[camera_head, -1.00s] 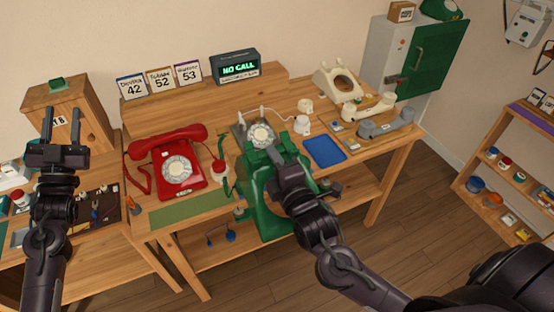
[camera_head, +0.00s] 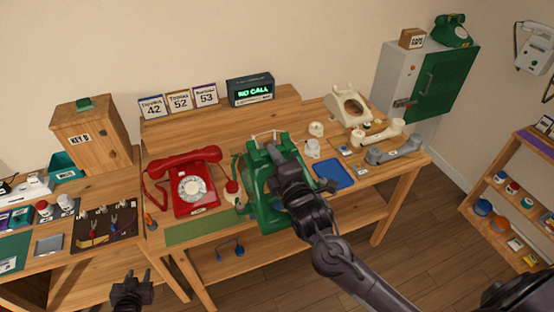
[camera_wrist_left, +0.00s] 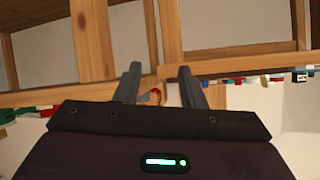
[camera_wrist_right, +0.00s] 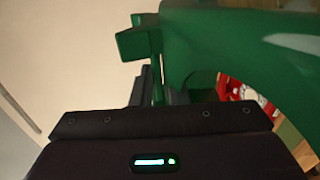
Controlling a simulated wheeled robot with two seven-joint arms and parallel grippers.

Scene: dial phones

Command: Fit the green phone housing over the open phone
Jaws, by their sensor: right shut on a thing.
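The green phone housing (camera_head: 263,188) is held in my right gripper (camera_head: 284,160) above the workbench's front edge, centre. In the right wrist view the jaws are shut on a part of the green housing (camera_wrist_right: 197,45). The open phone is almost wholly hidden behind the housing in the head view; only thin pale upright parts (camera_head: 265,135) show above its top. I cannot tell whether the housing touches it. My left gripper (camera_head: 130,285) is low at the bottom left, in front of the benches, empty. Its two fingers stand apart in the left wrist view (camera_wrist_left: 160,82).
A red phone (camera_head: 190,185) stands just left of the housing, behind a green mat (camera_head: 205,228). A blue tray (camera_head: 333,175) lies to the right, with a cream phone shell (camera_head: 349,103) and handsets beyond. A display (camera_head: 250,92) stands at the back.

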